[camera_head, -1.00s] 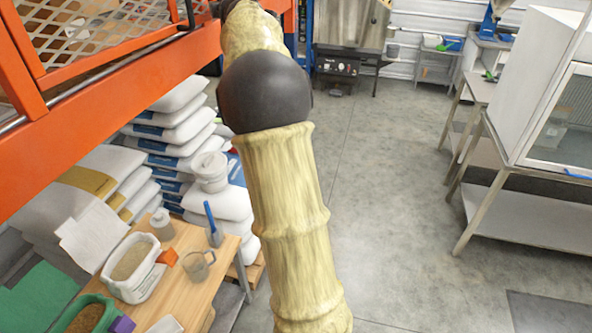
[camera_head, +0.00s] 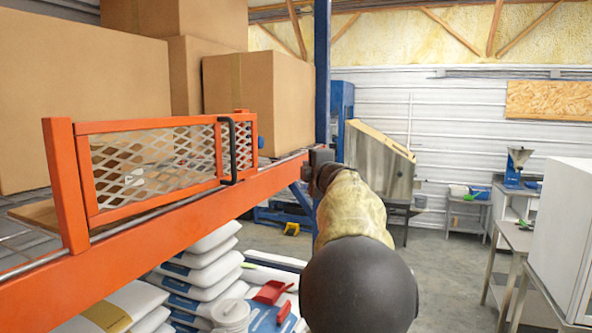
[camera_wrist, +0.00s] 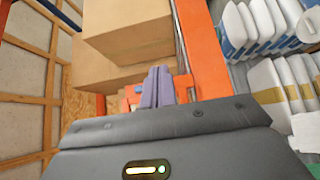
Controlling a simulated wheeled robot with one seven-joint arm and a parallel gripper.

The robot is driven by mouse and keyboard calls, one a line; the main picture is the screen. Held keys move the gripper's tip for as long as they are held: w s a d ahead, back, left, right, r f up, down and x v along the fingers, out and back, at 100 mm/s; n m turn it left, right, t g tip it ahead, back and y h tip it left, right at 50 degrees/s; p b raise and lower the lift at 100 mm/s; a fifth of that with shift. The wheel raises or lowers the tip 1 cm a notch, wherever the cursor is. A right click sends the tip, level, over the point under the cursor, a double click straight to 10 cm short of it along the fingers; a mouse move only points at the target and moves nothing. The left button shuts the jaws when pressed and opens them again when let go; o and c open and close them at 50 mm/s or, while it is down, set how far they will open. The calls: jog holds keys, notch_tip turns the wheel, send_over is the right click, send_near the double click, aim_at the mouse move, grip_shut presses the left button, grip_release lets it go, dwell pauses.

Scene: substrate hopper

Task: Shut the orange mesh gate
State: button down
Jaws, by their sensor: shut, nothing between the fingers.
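The orange mesh gate (camera_head: 150,165) stands upright above the orange beam on the left in the head view. It has a black handle (camera_head: 230,150) near its right end and an orange post (camera_head: 66,185) at its left end. I cannot tell how far open it is. My gripper (camera_head: 320,158) is to the right of the gate, by the beam's far end, apart from the handle. In the wrist view my gripper's grey-purple fingers (camera_wrist: 159,84) are together with nothing between them. Orange parts show behind them, partly hidden.
The long orange beam (camera_head: 170,240) runs beneath the gate. Cardboard boxes (camera_head: 262,100) stand behind it, with a blue upright (camera_head: 322,70) beyond. White sacks (camera_head: 205,265) are stacked below.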

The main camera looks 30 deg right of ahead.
jog(key=shift+w, duration=0.15)
jog(key=shift+f, duration=0.15)
jog(key=s+a+f+m+g+b, duration=0.1)
jog(key=a+f+m+g, duration=0.15)
jog(key=a+f, duration=0.45)
jog(key=s+a+f+m+g+y+b, duration=0.15)
jog(key=a+f+m, duration=0.25)
jog(key=f, duration=0.8)
jog(key=s+a+f+m+g+b, duration=0.15)
jog(key=a+f+m, duration=0.3)
jog(key=f, duration=0.45)
jog(key=s+a+f+m+g+y+b, duration=0.1)
jog(key=s+a+f+g, duration=0.3)
jog(key=s+a+f, duration=0.4)
jog(key=s+a+f+m+g+y+b, duration=0.1)
jog(key=s+a+f+m+g+y, duration=0.1)
jog(key=s+a+f+g, duration=0.3)
jog(key=s+a+f, duration=0.4)
jog(key=s+f, duration=0.3)
jog(key=s, duration=0.2)
jog(key=shift+f+m, duration=0.25)
jog(key=shift+m, duration=0.15)
jog(key=shift+d+y, duration=0.2)
jog(key=shift+y, duration=0.05)
